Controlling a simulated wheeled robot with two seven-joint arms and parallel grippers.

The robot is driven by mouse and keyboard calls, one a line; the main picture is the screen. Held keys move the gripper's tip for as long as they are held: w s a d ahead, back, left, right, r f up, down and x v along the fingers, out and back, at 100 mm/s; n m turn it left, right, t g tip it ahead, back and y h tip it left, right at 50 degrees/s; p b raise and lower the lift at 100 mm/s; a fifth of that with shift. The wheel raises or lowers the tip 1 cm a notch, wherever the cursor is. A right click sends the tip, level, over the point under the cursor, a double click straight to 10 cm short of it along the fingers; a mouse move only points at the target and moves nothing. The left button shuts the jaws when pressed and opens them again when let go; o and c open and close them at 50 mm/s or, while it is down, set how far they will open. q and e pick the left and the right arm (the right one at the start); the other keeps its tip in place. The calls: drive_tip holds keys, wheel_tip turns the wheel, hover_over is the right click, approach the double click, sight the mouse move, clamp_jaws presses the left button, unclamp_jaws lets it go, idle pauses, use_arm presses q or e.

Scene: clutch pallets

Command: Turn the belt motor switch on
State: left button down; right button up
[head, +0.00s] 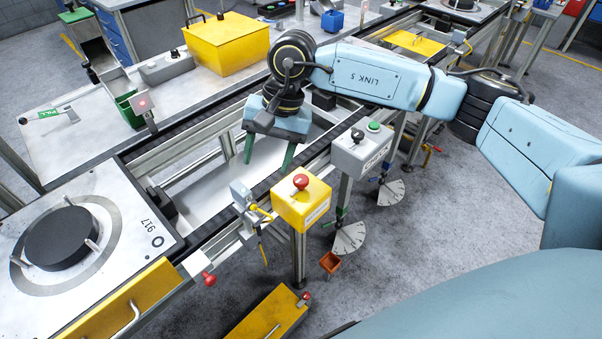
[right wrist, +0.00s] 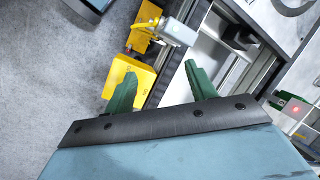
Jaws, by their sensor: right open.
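A grey control box (head: 362,153) with a black knob (head: 357,135) and a green button (head: 374,126) is mounted on a post at the conveyor's near side. It is the likely belt motor switch, but its label is too small to read. My right gripper (head: 268,163) is open and empty, pointing down over the conveyor, to the left of the grey box and apart from it. In the right wrist view its two green fingers (right wrist: 160,72) are spread with nothing between them. The grey box is not clearly seen in that view. My left gripper is not in view.
A yellow box (head: 302,205) with a red mushroom button (head: 300,181) stands left of the grey box. A sensor bracket (head: 243,195) is on the near rail. A large yellow case (head: 226,42) sits behind the conveyor. The floor (head: 440,220) right of the grey box is mostly clear.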

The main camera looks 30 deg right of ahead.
sight(301, 178)
drive_tip(key=w+d+r+h, duration=0.15)
drive_tip(key=d+h, duration=0.25)
drive_tip(key=d, duration=0.4)
drive_tip(key=shift+n, duration=0.4)
wheel_tip(301, 178, down, 13)
drive_tip(key=shift+w+f+p, duration=0.1)
drive_tip(key=shift+p, duration=0.6)
drive_tip(key=c, duration=1)
